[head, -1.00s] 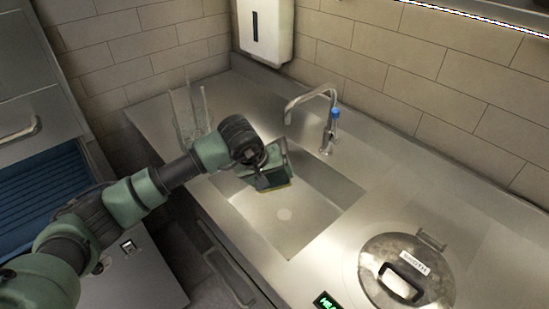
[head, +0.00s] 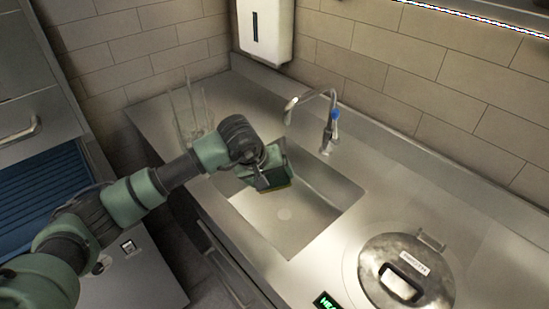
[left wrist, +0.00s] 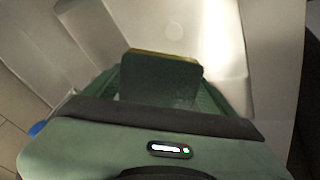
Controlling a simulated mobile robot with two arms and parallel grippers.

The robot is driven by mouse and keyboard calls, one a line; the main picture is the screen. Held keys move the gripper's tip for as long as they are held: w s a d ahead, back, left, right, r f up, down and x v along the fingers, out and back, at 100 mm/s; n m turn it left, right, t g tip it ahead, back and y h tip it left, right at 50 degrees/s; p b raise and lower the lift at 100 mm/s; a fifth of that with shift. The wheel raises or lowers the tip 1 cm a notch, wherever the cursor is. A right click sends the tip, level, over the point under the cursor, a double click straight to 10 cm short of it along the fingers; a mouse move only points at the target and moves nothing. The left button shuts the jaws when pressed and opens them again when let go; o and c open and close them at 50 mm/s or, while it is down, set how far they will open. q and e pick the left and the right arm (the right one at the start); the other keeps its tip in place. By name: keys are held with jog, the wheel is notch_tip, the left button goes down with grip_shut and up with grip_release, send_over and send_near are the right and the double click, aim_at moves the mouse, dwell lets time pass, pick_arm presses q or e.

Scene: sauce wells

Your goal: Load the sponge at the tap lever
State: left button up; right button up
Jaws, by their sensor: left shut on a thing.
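My left gripper (head: 272,176) is over the left part of the sink, shut on the sponge. The sponge shows in the left wrist view (left wrist: 160,80) as a dark green block with a yellowish far edge, between the fingers. In the head view the gripper mostly hides it. The tap (head: 331,125) stands behind the sink, with a curved spout and a blue piece on its body, likely the lever (head: 335,114). The gripper is apart from the tap, to its left and front. A blue piece also shows at the left edge of the left wrist view (left wrist: 38,129). My right gripper is not in view.
The steel sink (head: 310,222) is open and looks empty below the gripper. A lidded round pot (head: 377,257) sits on the right of the counter. Clear upright items (head: 190,115) stand at the back left. A white dispenser (head: 266,30) hangs on the tiled wall.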

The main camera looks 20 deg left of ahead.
aim_at(274, 186)
pick_arm(q)
jog(key=shift+s+d+r+p, duration=0.2)
jog(key=shift+s+r+p, duration=0.15)
jog(key=shift+s+r, duration=0.75)
jog(key=shift+s+d+r+p, duration=0.25)
jog(key=shift+s+r, duration=0.55)
jog(key=shift+s, duration=0.45)
